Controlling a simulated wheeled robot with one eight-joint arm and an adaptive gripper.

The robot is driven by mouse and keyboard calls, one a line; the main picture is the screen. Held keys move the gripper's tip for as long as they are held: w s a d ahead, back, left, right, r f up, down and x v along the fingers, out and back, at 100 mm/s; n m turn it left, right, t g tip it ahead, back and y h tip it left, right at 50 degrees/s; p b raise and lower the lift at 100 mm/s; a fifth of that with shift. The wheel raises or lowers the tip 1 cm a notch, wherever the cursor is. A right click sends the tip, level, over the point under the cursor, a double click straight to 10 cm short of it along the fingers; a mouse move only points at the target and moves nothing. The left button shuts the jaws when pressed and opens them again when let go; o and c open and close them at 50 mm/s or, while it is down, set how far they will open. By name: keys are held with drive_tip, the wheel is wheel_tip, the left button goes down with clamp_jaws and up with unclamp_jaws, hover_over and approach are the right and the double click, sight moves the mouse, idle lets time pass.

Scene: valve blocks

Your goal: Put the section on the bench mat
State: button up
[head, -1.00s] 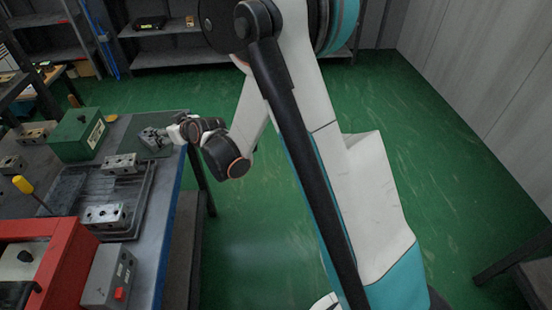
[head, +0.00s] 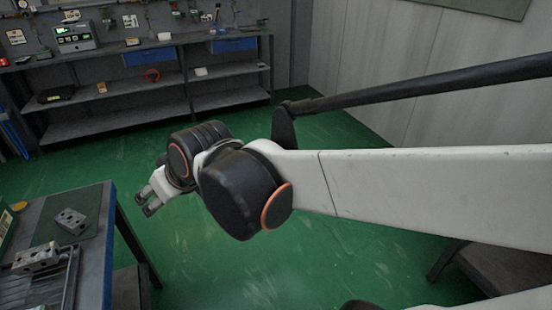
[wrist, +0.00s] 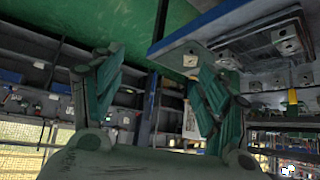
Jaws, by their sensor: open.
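A grey metal section with round holes (head: 70,221) lies on the dark green bench mat (head: 93,224), near the bench's corner in the head view. My gripper (head: 147,202) is open, its fingers apart with nothing between them. It hangs over the green floor, to the right of the bench and clear of the section. In the wrist view both fingers of my gripper (wrist: 160,95) are spread, with only background between them.
Another grey block (head: 37,257) sits at the dark ribbed tray (head: 70,287), near the left edge. The bench's blue edge (head: 109,245) lies left of my gripper. Shelves (head: 130,90) stand along the back wall. Open green floor lies between.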

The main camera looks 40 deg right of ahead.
drive_tip(key=s+d+f+m+g+h, duration=0.1)
drive_tip(key=s+d, duration=0.3)
drive_tip(key=s, duration=0.7)
drive_tip(key=shift+s+f, duration=0.2)
drive_tip(key=shift+f, duration=0.3)
drive_tip(key=shift+d, duration=0.1)
